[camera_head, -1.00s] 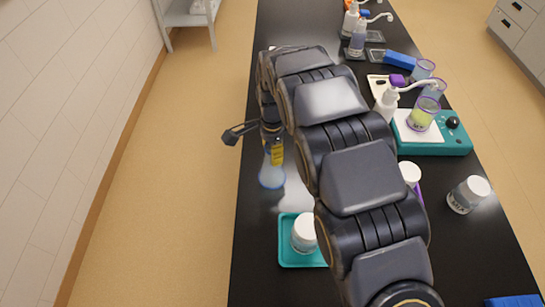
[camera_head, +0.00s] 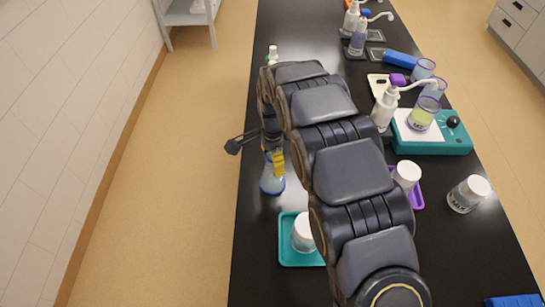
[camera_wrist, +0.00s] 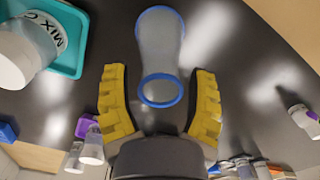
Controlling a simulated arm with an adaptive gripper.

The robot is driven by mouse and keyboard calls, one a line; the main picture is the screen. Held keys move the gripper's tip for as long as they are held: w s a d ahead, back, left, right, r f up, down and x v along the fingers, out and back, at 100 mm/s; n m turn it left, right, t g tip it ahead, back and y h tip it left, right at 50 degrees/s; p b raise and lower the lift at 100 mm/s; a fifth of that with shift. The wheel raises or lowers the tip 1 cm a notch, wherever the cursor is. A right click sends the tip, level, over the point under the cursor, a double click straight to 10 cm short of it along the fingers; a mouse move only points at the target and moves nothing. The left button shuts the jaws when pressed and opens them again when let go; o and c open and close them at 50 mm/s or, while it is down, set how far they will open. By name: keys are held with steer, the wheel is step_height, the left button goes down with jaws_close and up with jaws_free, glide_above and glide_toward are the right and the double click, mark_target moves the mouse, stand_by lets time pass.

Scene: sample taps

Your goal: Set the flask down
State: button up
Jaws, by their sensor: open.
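The flask (camera_wrist: 160,45) is clear with blue rings at its mouth and base. In the head view the flask (camera_head: 272,182) appears to stand upright on the black bench, near its left edge. My gripper (camera_wrist: 161,72) has yellow fingers that are spread apart on either side of the flask's mouth, with a visible gap on each side. In the head view my gripper (camera_head: 273,160) is just above the flask and partly hides its upper part.
A teal tray (camera_head: 285,255) holding a white-lidded jar (camera_head: 303,235) is close in front of the flask. A purple tray (camera_head: 417,198) with another white-lidded jar (camera_head: 407,174) and a teal device (camera_head: 440,146) lie to the right. Bare bench surrounds the flask.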

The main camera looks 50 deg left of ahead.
step_height(320, 180, up, 12)
steer(key=shift+r, duration=0.15)
stand_by(0.3)
steer(key=w+d+r+n, duration=0.1)
steer(key=d+r, duration=0.4)
steer(key=d, duration=0.9)
steer(key=w+d+r, duration=0.1)
steer(key=d+r, duration=0.3)
steer(key=d, duration=1)
steer(key=s+d+n+g, duration=0.1)
steer(key=s+d+n, duration=0.2)
steer(key=s+d, duration=1.1)
steer(key=s, duration=0.3)
steer(key=shift+s+d+f+n+g, duration=0.15)
steer(key=shift+s+n+g, duration=0.1)
steer(key=shift+n+g, duration=0.05)
